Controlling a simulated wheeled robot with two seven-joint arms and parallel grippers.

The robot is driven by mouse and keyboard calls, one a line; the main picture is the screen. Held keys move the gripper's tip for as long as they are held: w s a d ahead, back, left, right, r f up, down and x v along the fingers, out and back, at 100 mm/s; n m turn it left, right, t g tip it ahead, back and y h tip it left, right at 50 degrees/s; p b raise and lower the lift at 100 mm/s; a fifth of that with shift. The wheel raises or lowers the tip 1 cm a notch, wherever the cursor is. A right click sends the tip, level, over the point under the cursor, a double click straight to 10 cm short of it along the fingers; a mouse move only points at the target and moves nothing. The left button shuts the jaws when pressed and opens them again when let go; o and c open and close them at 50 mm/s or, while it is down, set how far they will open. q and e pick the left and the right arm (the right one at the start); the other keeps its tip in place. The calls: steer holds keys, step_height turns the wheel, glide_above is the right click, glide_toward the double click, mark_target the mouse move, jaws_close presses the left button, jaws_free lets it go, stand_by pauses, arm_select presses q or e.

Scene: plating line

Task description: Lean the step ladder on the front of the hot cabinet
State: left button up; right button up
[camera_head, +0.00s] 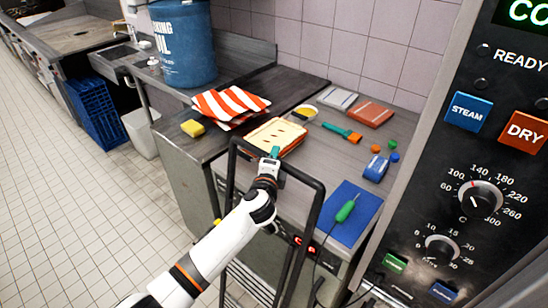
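The step ladder (315,222) is a black tubular frame with a rounded top rail, standing up in front of the steel counter. My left gripper (274,158) is at its top rail and appears shut on it. The ladder's feet are out of view. Behind the ladder is a steel cabinet front with a small red-lit display (304,245), which seems to be the hot cabinet. I cannot tell whether the ladder touches it. My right gripper is not in view.
The counter holds a yellow sponge (193,128), striped cloth (230,103), blue mat (353,214) with a green-handled tool (346,208), and a blue drum (184,42). A control panel (480,160) stands close at right. Tiled floor (70,210) at left is clear.

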arm_select(q)
steer(key=s+a+r+b, duration=0.1)
steer(key=s+a+b, duration=0.1)
steer(key=s, duration=1)
step_height(320, 180, up, 9)
steer(key=p, duration=0.8)
steer(key=shift+d+p, duration=0.2)
steer(key=shift+p, duration=0.15)
steer(key=shift+w+f, duration=0.15)
steer(key=shift+f, duration=0.1)
stand_by(0.4)
